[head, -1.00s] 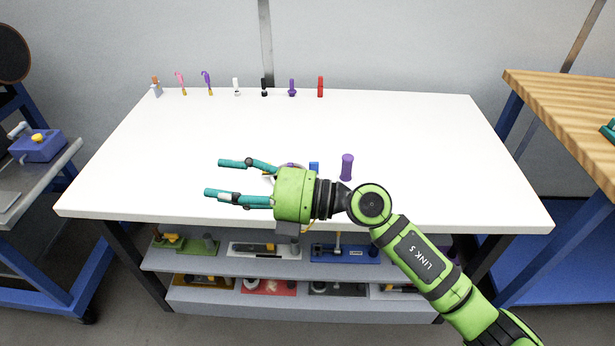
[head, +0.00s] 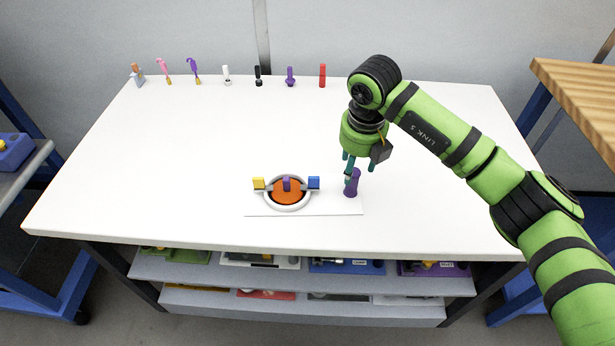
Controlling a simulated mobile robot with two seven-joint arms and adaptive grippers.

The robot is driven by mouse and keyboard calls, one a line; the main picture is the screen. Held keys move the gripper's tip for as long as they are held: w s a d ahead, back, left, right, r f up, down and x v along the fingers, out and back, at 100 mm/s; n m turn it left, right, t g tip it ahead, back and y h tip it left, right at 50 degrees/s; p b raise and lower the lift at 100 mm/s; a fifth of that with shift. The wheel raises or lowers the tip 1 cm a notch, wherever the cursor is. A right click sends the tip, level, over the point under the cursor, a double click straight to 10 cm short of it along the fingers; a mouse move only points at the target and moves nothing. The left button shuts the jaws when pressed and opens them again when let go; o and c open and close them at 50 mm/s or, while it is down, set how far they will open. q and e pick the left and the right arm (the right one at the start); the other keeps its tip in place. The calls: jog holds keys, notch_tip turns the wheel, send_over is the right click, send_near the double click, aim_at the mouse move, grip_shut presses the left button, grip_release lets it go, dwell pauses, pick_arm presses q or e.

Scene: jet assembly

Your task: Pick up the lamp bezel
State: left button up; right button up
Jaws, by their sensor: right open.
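A white ring (head: 287,207) encircles an orange disc (head: 284,197) with a purple tab on a thin white board (head: 330,208). The ring may be the lamp bezel, but I cannot tell for sure. A purple post (head: 352,186), wider at its foot, stands upright at the board's right end. My right gripper (head: 349,172) points down, open, with its teal fingers at the upper part of this post. One finger overlaps the post in the picture; I cannot tell whether they touch. My left gripper is not in view.
Several small tools, including a red one (head: 322,76), stand along the back edge of the white table (head: 180,160). A wooden bench (head: 580,95) is at right.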

aim_at(354, 173)
notch_tip(354, 173, down, 4)
jog(key=shift+p, duration=0.7)
jog(key=shift+w+f, duration=0.25)
jog(key=shift+f, duration=0.95)
grip_shut()
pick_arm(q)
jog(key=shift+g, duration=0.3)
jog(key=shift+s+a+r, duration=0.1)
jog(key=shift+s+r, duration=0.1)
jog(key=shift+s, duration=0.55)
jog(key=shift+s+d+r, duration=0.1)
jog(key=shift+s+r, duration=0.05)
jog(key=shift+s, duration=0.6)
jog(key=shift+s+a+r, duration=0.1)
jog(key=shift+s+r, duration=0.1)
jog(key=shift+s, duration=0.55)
pick_arm(e)
jog(key=shift+w, duration=0.1)
